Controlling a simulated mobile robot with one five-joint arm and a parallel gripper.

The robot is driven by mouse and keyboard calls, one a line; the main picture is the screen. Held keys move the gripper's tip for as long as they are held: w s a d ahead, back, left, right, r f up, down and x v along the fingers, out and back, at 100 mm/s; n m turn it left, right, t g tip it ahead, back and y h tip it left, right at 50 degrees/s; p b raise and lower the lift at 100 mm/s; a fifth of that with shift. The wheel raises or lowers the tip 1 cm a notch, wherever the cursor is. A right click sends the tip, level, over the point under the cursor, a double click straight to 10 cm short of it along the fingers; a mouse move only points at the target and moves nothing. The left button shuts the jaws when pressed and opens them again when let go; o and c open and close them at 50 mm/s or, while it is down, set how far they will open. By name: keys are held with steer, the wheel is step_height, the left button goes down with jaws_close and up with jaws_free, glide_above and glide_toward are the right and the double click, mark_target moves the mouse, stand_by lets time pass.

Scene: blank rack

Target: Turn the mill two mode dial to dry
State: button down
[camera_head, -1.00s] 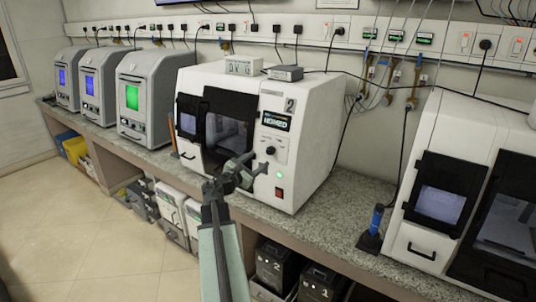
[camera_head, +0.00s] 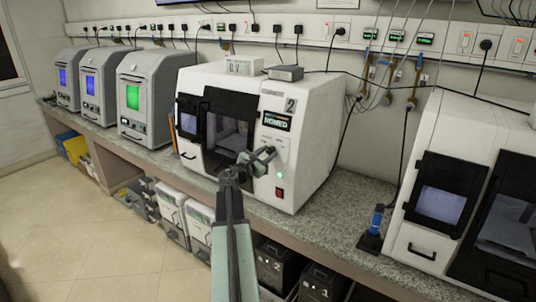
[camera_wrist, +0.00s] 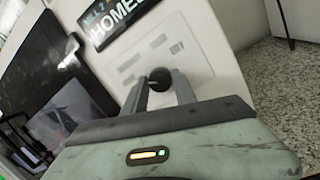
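Mill two is the white machine (camera_head: 312,135) marked 2 on the bench, and it fills much of the wrist view (camera_wrist: 215,45). Its mode dial (camera_wrist: 160,77) is a small dark round knob on the pale control panel below the HOMED sign. In the head view the dial is hidden behind my gripper (camera_head: 268,155). My gripper (camera_wrist: 159,82) is open, its two fingers pointing at the panel with the dial between them near the tips. I cannot tell whether either finger touches the dial. The dial's pointer setting is too small to read.
Mill two's dark door (camera_head: 228,125) is left of the panel, and a red switch (camera_head: 279,192) sits below. Another white machine (camera_head: 440,165) stands at right, with a blue-handled tool (camera_head: 376,220) beside it. Grey units (camera_head: 145,95) stand at left. Bench between the white machines is mostly clear.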

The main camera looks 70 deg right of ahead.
steer(key=shift+m, duration=0.3)
steer(key=m+g, duration=0.1)
steer(key=m, duration=0.5)
steer(key=m+g+y+p, duration=0.1)
steer(key=m, duration=0.6)
steer(key=shift+w, duration=0.1)
steer(key=m+y+p, duration=0.1)
steer(key=m+p, duration=0.1)
steer(key=m, duration=0.5)
steer(key=shift+g, duration=0.4)
steer(key=m+y+p, duration=0.1)
steer(key=m, duration=0.4)
steer(key=shift+t+p, duration=0.3)
steer(key=c, duration=1)
jaws_free()
